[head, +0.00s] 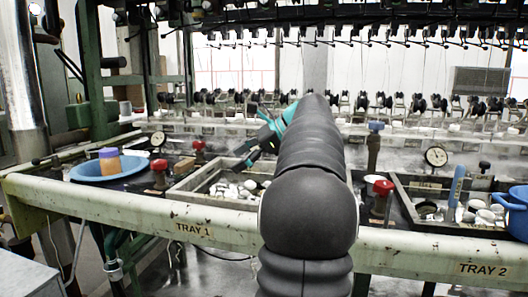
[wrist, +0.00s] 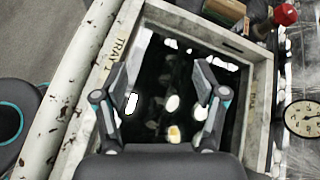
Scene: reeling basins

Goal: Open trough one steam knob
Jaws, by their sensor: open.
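Several valve knobs stand along the basins in the head view, and no label shows which is the steam knob. On the left are a red knob (head: 159,164) and another red knob (head: 198,147) farther back. To the right are a red knob (head: 383,187) and a blue knob (head: 376,127). The wrist view shows one red knob (wrist: 285,14) at its top right corner, apart from my gripper. My gripper (wrist: 159,70) is open and empty above a wet tray with white cocoons. In the head view my arm partly hides my gripper (head: 246,160).
A beam marked TRAY 1 and TRAY 2 (head: 225,228) crosses the front. Gauges stand at left (head: 158,139) and right (head: 436,157). Reeling machinery spans the back.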

